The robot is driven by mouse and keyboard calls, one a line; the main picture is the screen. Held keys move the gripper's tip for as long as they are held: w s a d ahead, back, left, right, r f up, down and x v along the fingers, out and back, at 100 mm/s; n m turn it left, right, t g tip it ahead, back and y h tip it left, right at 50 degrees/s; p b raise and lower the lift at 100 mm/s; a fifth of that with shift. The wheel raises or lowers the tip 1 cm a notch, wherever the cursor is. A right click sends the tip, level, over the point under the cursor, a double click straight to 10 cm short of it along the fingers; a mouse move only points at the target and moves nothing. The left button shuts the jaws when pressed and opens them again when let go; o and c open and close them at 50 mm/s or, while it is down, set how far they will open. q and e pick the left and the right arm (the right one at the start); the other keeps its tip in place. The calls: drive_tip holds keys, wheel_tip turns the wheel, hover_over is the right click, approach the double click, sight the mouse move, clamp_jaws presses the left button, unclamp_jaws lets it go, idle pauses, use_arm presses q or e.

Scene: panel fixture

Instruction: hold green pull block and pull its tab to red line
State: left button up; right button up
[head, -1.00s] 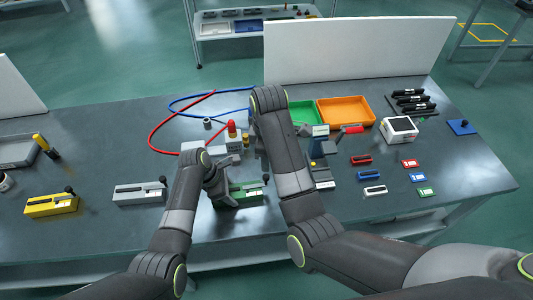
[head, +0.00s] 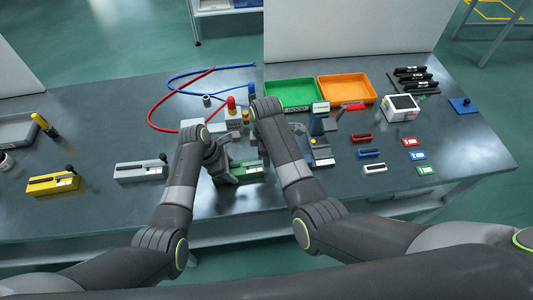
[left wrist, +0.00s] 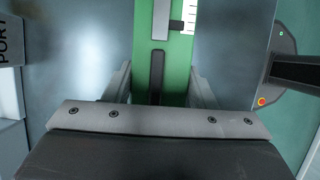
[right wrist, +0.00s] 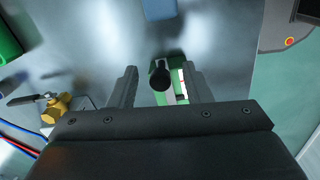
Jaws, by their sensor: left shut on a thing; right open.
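The green pull block (head: 250,170) lies on the grey bench in the head view. My left gripper (left wrist: 160,78) is shut on it, with one finger along each side of the green body (left wrist: 181,65) and its dark slot. A white scale with dark marks (left wrist: 188,16) shows on the block. In the right wrist view, the tab's round black knob (right wrist: 159,77) stands up from the block (right wrist: 176,62). My right gripper (right wrist: 160,80) is open above the block, with the knob between its fingers and clear space on both sides.
A grey block (head: 141,172) and a yellow block (head: 53,184) lie to the left. A fixture with a red knob (head: 231,103) and hoses stands behind. Green (head: 292,92) and orange (head: 346,90) trays are at the back. Small coloured pieces lie to the right.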

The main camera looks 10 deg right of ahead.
drive_tip(key=shift+f, duration=0.55)
clamp_jaws()
drive_tip(key=shift+w+d, duration=0.1)
drive_tip(key=shift+d, duration=1.25)
drive_tip(key=shift+a, duration=1.25)
unclamp_jaws()
